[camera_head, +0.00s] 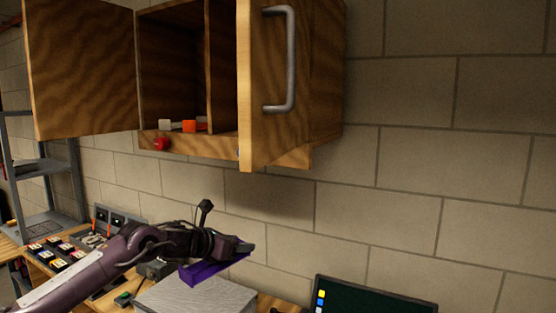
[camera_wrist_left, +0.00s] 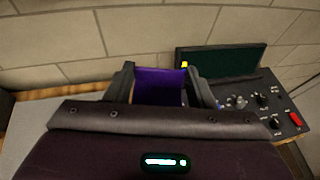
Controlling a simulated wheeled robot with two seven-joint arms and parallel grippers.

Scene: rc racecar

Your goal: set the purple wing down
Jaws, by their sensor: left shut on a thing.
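The purple wing (camera_head: 213,270) is a flat purple piece held at the end of my left arm in the head view. My left gripper (camera_head: 246,250) is shut on it, above or beside a grey box-like surface; the exact gap cannot be told. In the left wrist view the purple wing (camera_wrist_left: 160,86) sits between the two fingers of my left gripper (camera_wrist_left: 160,78), and its lower part is hidden by the gripper body. My right gripper is not in view.
A grey box (camera_head: 195,298) stands on the wooden bench below the wing. A dark screen (camera_head: 370,297) stands to the right, with a knobbed control panel (camera_wrist_left: 262,103) before it. An open wooden cabinet (camera_head: 290,130) hangs above. A tray of coloured items (camera_head: 58,257) lies left.

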